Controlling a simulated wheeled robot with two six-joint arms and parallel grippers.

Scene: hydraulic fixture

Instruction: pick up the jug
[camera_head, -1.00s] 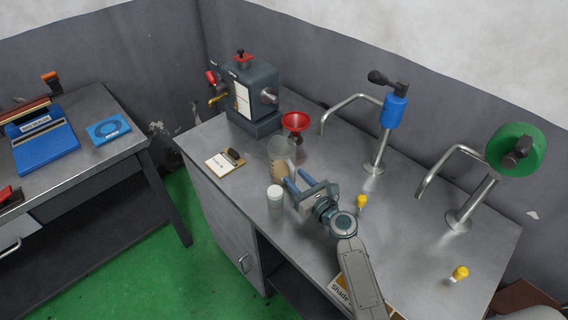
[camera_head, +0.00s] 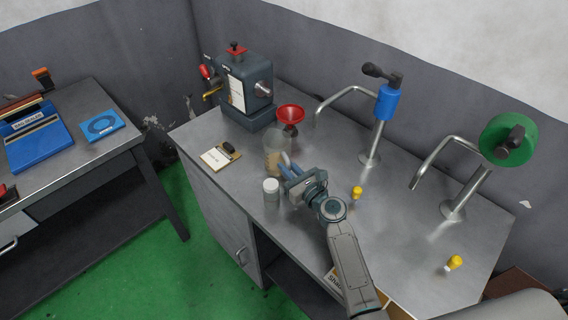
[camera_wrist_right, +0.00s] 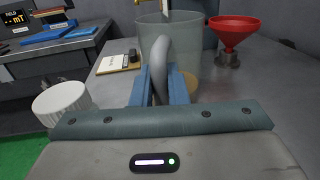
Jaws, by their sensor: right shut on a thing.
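The jug (camera_head: 277,147) is a translucent, pale container with brownish contents low down, standing on the metal workbench. In the right wrist view the jug (camera_wrist_right: 168,38) is straight ahead, its grey curved handle rising between the blue fingers. My right gripper (camera_head: 286,166) is at the jug's near side, and in the wrist view my right gripper (camera_wrist_right: 154,85) is shut on the handle. I cannot tell whether the jug's base is touching the bench. My left gripper is not in view.
A white-capped jar (camera_head: 271,190) stands close to the jug's left. A red funnel (camera_head: 290,113) is behind it. A grey machine (camera_head: 247,88) stands at the back, a notepad (camera_head: 220,156) to the left. Blue (camera_head: 389,103) and green (camera_head: 509,140) valve posts stand right.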

